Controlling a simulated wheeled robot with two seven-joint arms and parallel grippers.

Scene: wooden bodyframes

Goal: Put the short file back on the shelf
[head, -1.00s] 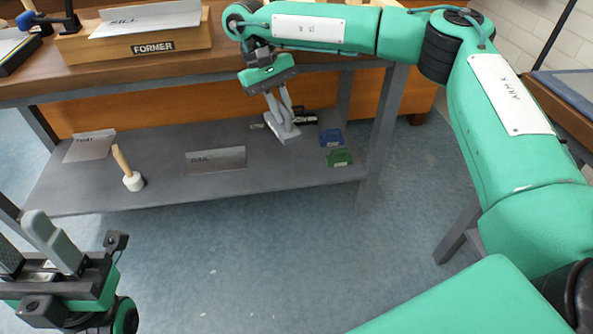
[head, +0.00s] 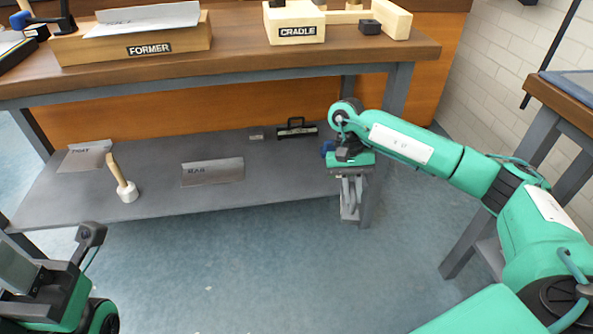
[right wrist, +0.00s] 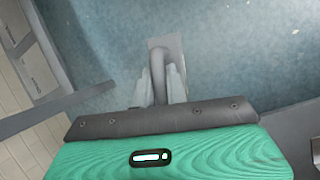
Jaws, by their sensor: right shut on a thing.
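My right gripper (head: 351,187) is shut on a grey tool, which I take to be the short file (head: 349,214). In the right wrist view the file (right wrist: 166,48) shows a flat grey plate with a rounded handle, and the fingers (right wrist: 160,85) close around the handle. In the head view it hangs below the gripper at the right front end of the grey lower shelf (head: 150,205), over or just past the edge; I cannot tell whether it touches. My left gripper (head: 40,275) is at the lower left, cut by the frame, away from the shelf.
The shelf holds a mallet (head: 124,183), two metal sheets (head: 85,157) (head: 212,172), a small grey block (head: 256,134), a black-handled tool (head: 296,128) and a blue object (head: 327,148) beside my gripper. The bench top (head: 230,55) overhangs it. A table leg (head: 367,200) stands close to my gripper.

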